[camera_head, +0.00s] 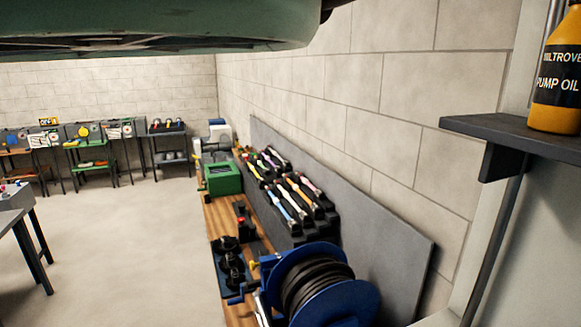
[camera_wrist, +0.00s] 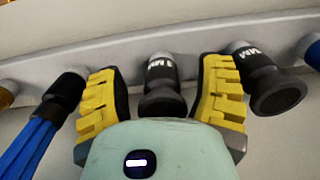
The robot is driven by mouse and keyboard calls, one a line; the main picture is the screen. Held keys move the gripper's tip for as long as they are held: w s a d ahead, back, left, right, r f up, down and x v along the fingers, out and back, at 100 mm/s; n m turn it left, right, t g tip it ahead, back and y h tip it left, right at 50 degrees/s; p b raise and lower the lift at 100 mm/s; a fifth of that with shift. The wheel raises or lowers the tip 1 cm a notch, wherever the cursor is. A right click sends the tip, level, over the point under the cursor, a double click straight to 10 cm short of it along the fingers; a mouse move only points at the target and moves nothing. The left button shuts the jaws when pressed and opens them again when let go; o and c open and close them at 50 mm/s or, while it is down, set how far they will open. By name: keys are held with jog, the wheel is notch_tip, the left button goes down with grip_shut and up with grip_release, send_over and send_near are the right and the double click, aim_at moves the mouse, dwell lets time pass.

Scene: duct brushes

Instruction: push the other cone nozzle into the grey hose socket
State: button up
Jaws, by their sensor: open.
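In the wrist view, my gripper (camera_wrist: 160,72) is open, with its yellow ribbed fingers on either side of a black cone nozzle (camera_wrist: 162,101). A second black cone nozzle (camera_wrist: 277,92), also with a lettered collar, is on the bar to the right, outside the fingers. I cannot make out the grey hose socket in either view. My gripper does not show in the head view.
A blue-bristled brush (camera_wrist: 40,128) hangs left of my gripper; another blue piece (camera_wrist: 314,54) is at the right edge. In the head view, a wooden bench (camera_head: 222,222) holds a blue hose reel (camera_head: 358,300), a green box (camera_head: 222,178) and a brush rack (camera_head: 292,238).

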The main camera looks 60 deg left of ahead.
jog(key=shift+a, duration=0.1)
dwell(0.6)
grip_shut()
dwell(0.4)
jog(key=shift+r, duration=0.1)
jog(key=shift+r+p, duration=2.2)
jog(key=shift+r, duration=0.65)
jog(key=shift+f, duration=0.1)
